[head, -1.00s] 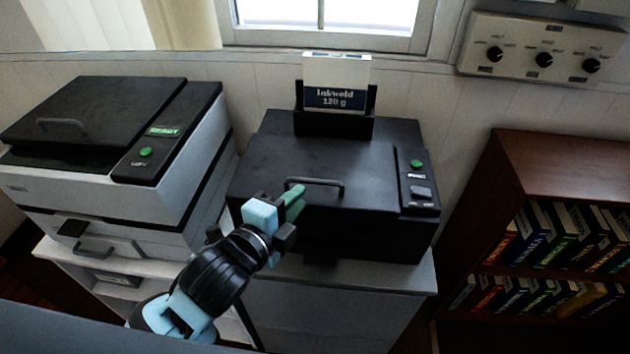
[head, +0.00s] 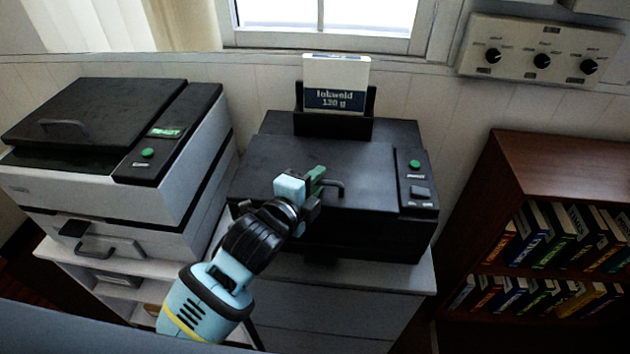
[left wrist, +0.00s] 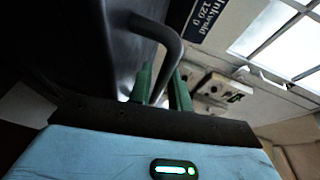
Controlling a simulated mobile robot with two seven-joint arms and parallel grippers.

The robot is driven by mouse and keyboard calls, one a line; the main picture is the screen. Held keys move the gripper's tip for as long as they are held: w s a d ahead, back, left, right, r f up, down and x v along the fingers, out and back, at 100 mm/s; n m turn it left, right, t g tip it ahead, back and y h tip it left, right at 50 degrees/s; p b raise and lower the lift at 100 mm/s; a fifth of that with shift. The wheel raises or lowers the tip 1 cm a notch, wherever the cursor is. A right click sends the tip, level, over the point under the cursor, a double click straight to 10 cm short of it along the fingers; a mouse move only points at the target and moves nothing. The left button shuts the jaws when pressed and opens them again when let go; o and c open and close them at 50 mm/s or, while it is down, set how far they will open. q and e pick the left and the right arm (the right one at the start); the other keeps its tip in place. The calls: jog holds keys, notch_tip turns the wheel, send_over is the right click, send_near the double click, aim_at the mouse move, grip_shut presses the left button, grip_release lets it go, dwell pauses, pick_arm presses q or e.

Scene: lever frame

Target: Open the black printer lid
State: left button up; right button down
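The black printer (head: 330,235) stands on a white cabinet in the head view, with its flat lid (head: 285,155) down. A dark bar handle (head: 339,190) rises from the lid's front part; it also looms in the left wrist view (left wrist: 172,42). My left gripper (head: 318,180) is at the left part of this handle. In the left wrist view its two green fingers (left wrist: 161,88) stand either side of the bar. Whether they press on it I cannot tell. The handle's left end is hidden by the gripper in the head view. My right gripper is not in view.
A grey and black printer (head: 170,130) stands to the left. An Inkweld paper pack (head: 336,82) stands in the feeder behind the lid. A button panel (head: 417,180) lies right of the lid. A bookshelf (head: 560,165) stands at right, below a wall knob panel (head: 541,50).

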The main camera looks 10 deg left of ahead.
pick_arm(q)
grip_shut()
jog(key=shift+r, duration=0.1)
jog(key=shift+w+r+g, duration=0.25)
jog(key=shift+r+g, duration=0.15)
jog(key=shift+r, duration=0.45)
jog(key=w+r+n+g+y, duration=0.1)
jog(key=w+r+n+g, duration=0.1)
jog(key=w+r+g, duration=0.3)
jog(key=shift+w+r+g, duration=0.15)
jog(key=shift+r+g, duration=0.25)
jog(key=shift+r, duration=1.05)
